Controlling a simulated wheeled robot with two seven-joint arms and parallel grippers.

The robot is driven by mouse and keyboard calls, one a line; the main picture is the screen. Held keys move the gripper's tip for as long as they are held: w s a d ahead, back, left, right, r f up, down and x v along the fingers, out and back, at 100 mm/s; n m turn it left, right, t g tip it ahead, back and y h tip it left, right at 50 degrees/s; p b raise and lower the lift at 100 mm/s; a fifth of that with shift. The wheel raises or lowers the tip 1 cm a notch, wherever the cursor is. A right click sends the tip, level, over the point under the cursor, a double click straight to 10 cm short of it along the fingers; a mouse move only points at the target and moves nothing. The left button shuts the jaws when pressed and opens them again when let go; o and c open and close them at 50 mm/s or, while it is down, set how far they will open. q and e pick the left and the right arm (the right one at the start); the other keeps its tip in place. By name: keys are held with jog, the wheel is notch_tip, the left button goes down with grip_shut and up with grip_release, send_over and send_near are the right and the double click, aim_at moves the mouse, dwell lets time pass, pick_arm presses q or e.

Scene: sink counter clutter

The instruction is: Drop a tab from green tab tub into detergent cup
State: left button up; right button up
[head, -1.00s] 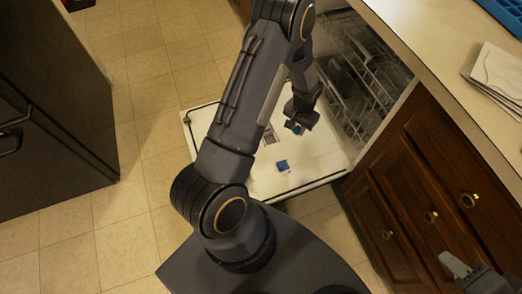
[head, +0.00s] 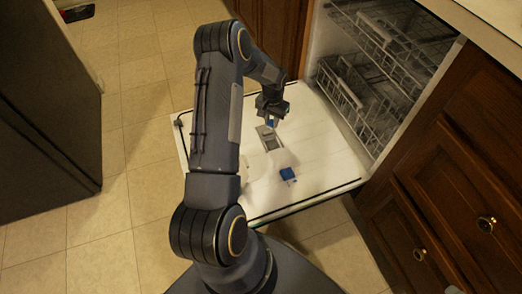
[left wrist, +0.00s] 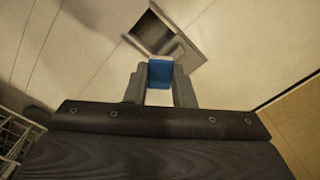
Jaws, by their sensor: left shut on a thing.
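My left gripper (head: 272,117) is shut on a blue tab (left wrist: 160,74), which sits between the two fingertips in the left wrist view. The tab also shows small under the gripper in the head view (head: 272,124). The detergent cup (head: 269,140) is an open rectangular recess in the lowered dishwasher door. It shows just beyond the tab in the left wrist view (left wrist: 154,34). The tab looks close to the cup and above the door; the exact height is unclear. The green tab tub is not in view.
A blue block-like piece (head: 288,174) is on the door (head: 315,150), nearer me than the cup. Dishwasher racks (head: 372,65) stand behind the door. Wooden drawers (head: 455,190) and the counter edge are at the right. A dark cabinet is at the left.

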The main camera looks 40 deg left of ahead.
pick_arm(q)
notch_tip(320, 180, down, 4)
jog(key=shift+f+b, duration=0.1)
jog(key=shift+b, duration=0.95)
jog(key=o, duration=1)
jog(key=shift+o, duration=0.2)
notch_tip(320, 180, up, 8)
jog(key=p, duration=0.3)
